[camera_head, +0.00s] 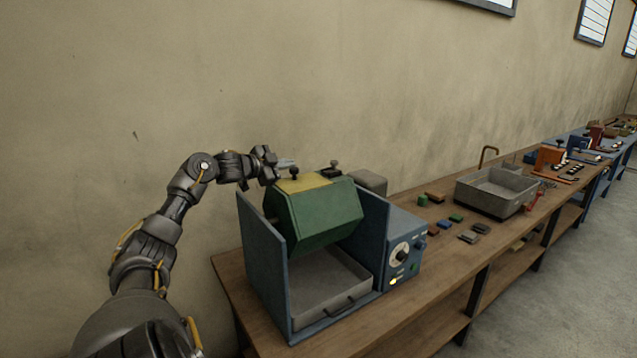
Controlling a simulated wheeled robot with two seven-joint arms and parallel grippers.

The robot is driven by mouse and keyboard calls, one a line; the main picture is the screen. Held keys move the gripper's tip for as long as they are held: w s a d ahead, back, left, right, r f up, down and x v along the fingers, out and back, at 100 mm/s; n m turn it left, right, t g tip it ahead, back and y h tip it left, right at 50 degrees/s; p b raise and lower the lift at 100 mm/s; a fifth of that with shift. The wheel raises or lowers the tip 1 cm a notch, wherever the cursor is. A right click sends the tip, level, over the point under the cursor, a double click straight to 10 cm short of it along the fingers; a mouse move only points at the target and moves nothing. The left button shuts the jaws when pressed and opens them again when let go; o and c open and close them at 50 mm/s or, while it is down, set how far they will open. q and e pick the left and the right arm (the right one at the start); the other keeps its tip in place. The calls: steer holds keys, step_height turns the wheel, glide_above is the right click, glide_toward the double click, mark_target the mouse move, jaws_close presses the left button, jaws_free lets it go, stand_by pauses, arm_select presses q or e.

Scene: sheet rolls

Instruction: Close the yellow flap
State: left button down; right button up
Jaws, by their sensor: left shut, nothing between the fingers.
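The yellow flap (304,184) lies along the top of a green many-sided drum (318,216). A dark knob (294,173) stands at the flap's left part, and another dark knob shows behind it to the right. The flap looks roughly flush with the drum, but I cannot tell whether it is fully shut. The drum hangs between the blue side walls of a machine (262,262). My left gripper (286,163) is shut and empty. It is just behind and left of the near knob, above the drum's back edge; I cannot tell whether it touches. My right gripper is not in view.
A grey tray (322,290) sits under the drum. A blue control box (404,250) with a dial stands at the right. The wooden bench (440,270) carries small coloured blocks and a metal basin (495,190). A wall runs close behind.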

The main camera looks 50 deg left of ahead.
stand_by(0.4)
arm_select(q)
steer(key=shift+r+p, duration=0.55)
steer(key=shift+s+a+r+p, duration=0.1)
steer(key=shift+s+r+p, duration=0.15)
steer(key=shift+r, duration=0.4)
steer(key=shift+s+r+p, duration=0.15)
steer(key=shift+s+r, duration=0.2)
steer(key=shift+r, duration=0.25)
steer(key=s+a+r+b, duration=0.1)
steer(key=s+r+b, duration=0.1)
steer(key=s+b, duration=0.3)
steer(key=s, duration=0.3)
steer(key=shift+s+r, duration=0.25)
steer(key=shift+r, duration=0.1)
